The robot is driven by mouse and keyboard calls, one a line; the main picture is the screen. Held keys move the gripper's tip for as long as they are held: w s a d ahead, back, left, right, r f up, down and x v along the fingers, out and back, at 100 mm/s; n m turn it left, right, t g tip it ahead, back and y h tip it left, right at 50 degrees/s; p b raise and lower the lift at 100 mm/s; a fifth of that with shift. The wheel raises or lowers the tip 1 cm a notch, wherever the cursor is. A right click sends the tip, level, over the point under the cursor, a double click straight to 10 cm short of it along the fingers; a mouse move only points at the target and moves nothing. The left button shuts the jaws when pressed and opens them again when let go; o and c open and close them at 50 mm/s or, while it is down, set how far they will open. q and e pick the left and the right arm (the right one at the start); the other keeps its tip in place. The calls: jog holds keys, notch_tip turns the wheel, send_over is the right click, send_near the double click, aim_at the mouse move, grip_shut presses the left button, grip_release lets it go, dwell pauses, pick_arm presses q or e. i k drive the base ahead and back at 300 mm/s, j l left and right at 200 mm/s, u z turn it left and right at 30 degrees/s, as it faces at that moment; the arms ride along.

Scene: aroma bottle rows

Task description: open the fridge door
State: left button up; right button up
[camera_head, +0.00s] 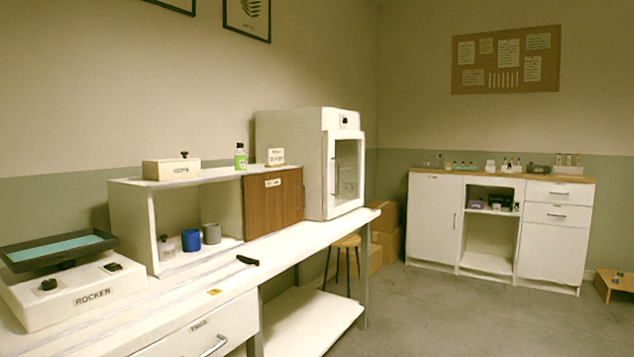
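A white box-shaped appliance with a windowed front door, which looks like the fridge (288,155), stands at the far end of the long white bench. Its door (347,203) faces right and appears shut. A vertical handle (333,172) runs along the door's left side. A small dark control or display (345,120) sits above the window. What is inside is too dim to tell. Neither of my grippers is in view.
The bench (215,275) runs along the left, holding a rocker (75,297), an open shelf with cups, and a brown-doored cupboard (272,203) beside the appliance. A stool (346,243) stands behind the bench.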

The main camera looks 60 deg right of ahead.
aim_at(329, 211)
jog(key=z, duration=2.05)
